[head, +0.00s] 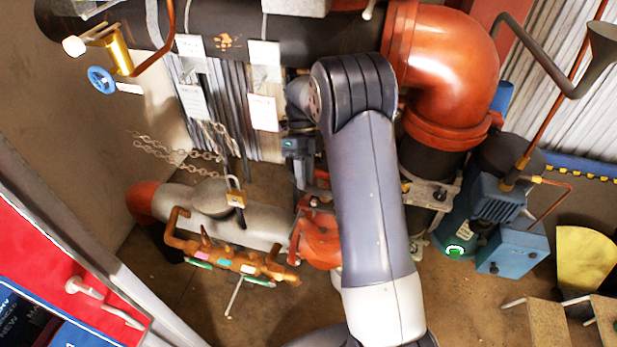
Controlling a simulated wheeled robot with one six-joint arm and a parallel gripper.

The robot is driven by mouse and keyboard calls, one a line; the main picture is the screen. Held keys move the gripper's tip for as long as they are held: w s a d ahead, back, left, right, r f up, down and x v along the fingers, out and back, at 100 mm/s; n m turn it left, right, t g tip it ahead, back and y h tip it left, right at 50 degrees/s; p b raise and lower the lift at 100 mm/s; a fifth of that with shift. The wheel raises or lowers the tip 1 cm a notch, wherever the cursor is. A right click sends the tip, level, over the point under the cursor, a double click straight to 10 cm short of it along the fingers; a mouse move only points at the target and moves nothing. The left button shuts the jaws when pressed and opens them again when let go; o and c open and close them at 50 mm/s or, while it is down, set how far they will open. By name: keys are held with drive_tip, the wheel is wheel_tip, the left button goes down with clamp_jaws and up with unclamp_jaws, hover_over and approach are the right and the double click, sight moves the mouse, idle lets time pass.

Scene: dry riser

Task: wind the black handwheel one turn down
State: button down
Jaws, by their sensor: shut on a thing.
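My gripper (302,178) points down at the left edge of my forearm, just above the red-orange valve body (320,240). Its jaws are shut on a dark part at the top of the valve, which I take to be the black handwheel. The handwheel's outline, spokes and any mark on it are hidden by my arm and gripper.
A chain (180,150) and a padlock (236,196) hang left of the valve. An orange manifold (225,255) stands in front. A blue pump (490,205) is at right, and a red cabinet (50,260) at lower left. White tags (263,112) hang from the dark pipe.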

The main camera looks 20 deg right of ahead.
idle(0.3)
drive_tip(key=c, duration=1.3)
unclamp_jaws()
drive_tip(key=shift+o, duration=0.2)
drive_tip(key=shift+s, duration=0.15)
